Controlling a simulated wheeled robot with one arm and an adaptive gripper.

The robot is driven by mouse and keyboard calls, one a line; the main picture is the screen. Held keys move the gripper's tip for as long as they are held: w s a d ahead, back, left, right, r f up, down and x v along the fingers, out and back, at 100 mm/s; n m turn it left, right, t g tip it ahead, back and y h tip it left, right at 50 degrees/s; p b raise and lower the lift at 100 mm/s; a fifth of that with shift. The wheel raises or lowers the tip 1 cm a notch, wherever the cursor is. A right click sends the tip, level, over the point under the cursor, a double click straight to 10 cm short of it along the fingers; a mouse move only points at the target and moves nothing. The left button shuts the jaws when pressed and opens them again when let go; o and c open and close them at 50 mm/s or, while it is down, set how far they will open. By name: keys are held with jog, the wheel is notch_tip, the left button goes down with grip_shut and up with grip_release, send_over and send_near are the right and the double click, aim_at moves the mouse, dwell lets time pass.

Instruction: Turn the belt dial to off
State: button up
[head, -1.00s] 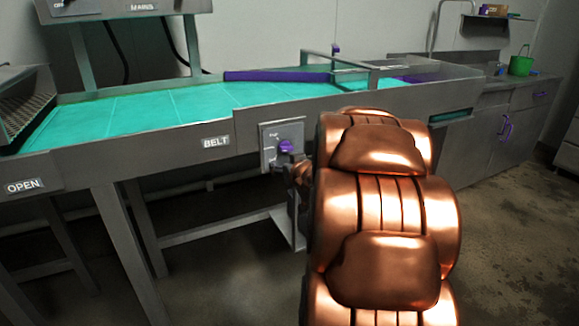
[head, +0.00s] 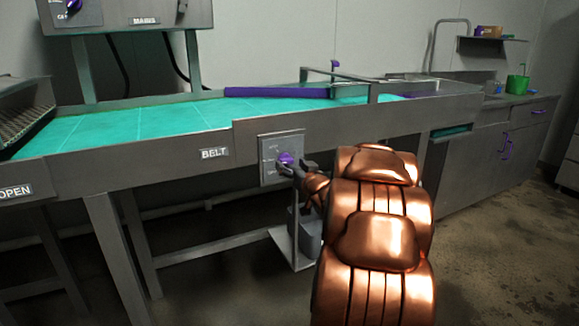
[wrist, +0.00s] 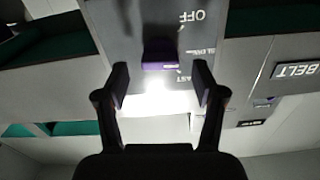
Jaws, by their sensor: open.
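The belt dial (head: 285,159) is a purple knob on a small grey plate (head: 268,142) on the front of the belt table, right of the BELT label (head: 214,153). In the wrist view the dial (wrist: 158,66) shows between my fingers, beyond the tips. That view is upside down, with OFF (wrist: 192,17) printed near the top and other speed words below it. A bright glare covers part of the plate, and I cannot tell the dial's exact setting. My gripper (head: 290,169) is open in front of the dial; its fingertips in the wrist view (wrist: 162,82) stand either side, apart from the knob.
The teal belt (head: 140,122) runs along the table above the plate. A purple bar (head: 277,92) lies across the belt. A MAINS box (head: 130,16) stands at the upper left. A counter with a green bucket (head: 517,84) is at the right. Open floor lies at the lower right.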

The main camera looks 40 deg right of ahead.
jog(key=shift+x, duration=0.85)
jog(key=c, duration=1.1)
